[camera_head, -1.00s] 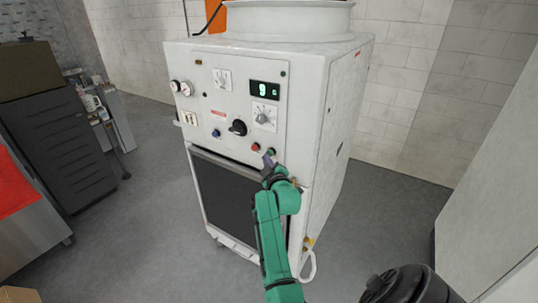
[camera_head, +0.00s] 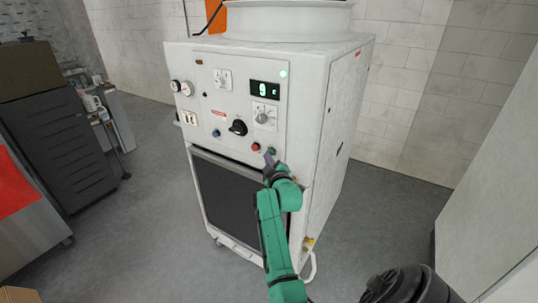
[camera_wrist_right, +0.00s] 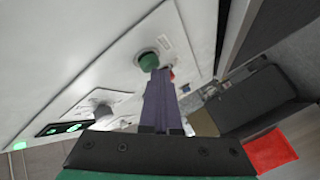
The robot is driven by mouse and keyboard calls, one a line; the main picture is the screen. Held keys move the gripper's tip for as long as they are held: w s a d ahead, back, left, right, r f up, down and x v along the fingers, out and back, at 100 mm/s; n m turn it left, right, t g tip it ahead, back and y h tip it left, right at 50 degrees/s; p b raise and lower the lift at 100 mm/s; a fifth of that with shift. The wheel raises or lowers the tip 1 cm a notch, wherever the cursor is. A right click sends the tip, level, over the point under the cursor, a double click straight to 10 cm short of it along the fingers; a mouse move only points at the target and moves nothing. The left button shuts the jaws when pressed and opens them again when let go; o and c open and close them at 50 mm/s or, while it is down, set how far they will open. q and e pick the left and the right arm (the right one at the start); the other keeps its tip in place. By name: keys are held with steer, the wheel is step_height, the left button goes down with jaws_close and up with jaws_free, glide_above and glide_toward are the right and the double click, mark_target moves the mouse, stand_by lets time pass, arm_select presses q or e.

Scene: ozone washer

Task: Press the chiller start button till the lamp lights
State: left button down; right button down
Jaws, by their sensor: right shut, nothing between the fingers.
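The chiller (camera_head: 335,100) is a tall white cabinet with a control panel on its front. Its green start button (camera_head: 272,150) sits low at the panel's right, beside a red button (camera_head: 255,147). The lamp (camera_head: 283,73) at the panel's upper right glows green. My right gripper (camera_head: 269,159) is shut and empty, with its tips at the green button. In the right wrist view the shut fingers (camera_wrist_right: 155,85) reach the green button (camera_wrist_right: 148,60) and overlap its edge; they look touching, though exact contact is hard to tell. My left gripper is not in view.
The panel also has a display reading 9 (camera_head: 264,90), a black knob (camera_head: 238,127), a blue button (camera_head: 215,133) and gauges (camera_head: 180,88). A dark drawer cabinet (camera_head: 60,150) stands at the left. Grey floor is clear around the chiller.

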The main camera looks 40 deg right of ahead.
steer(key=shift+s+a+p, duration=0.3)
steer(key=shift+a+p, duration=0.2)
steer(key=shift+a, duration=0.3)
